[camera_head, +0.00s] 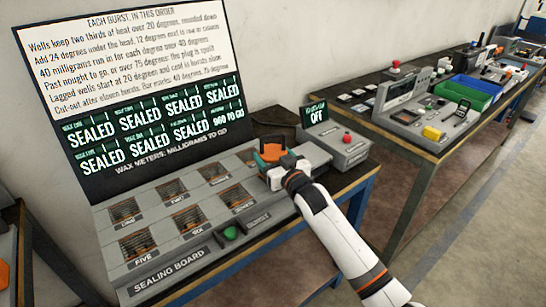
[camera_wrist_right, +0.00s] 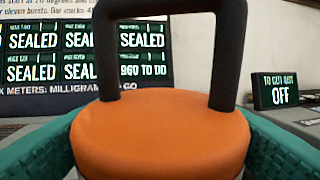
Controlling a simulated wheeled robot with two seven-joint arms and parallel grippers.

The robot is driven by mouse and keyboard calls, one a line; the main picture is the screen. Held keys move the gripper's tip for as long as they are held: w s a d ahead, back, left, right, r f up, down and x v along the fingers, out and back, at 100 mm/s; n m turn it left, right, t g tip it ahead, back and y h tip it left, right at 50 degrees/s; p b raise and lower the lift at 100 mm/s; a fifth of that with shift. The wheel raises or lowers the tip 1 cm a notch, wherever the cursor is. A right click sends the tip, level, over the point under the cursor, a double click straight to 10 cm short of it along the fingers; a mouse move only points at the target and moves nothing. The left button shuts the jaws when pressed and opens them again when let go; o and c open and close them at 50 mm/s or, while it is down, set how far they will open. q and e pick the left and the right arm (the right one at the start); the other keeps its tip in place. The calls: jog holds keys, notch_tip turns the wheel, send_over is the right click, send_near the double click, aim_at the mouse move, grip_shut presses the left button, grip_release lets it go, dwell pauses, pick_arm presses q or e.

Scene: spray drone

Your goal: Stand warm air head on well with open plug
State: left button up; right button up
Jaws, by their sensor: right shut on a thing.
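The warm air head (camera_head: 271,152) is an orange disc-like body with a black arched handle, upright at the right end of the sealing board (camera_head: 180,262). My right gripper (camera_head: 275,165) is shut on it; in the wrist view its green fingers flank the orange head (camera_wrist_right: 160,140). I cannot tell whether the head rests on a well or hangs just above. Several grated wells, such as the well labelled five (camera_head: 142,245), show in two rows; the lower row's right end is hidden by my gripper. The meter panel (camera_head: 150,125) reads SEALED except its lower right meter, 960 to go. My left gripper is not in view.
A green button (camera_head: 230,233) marked BURST is on the board's front. A cut-out box (camera_head: 345,140) with a red button and a display reading OFF stands at right. Another bench (camera_head: 440,150) with instruments and coloured bins stands beyond a gap.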

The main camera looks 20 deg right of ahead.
jog(key=shift+f, duration=0.1)
jog(key=shift+f, duration=0.15)
jog(key=o, duration=1.4)
jog(key=shift+c, duration=0.2)
jog(key=shift+r, duration=0.2)
jog(key=s+d+b, duration=0.1)
jog(key=s+d, duration=0.1)
jog(key=s, duration=1)
jog(key=shift+d, duration=0.15)
jog(key=shift+f, duration=0.1)
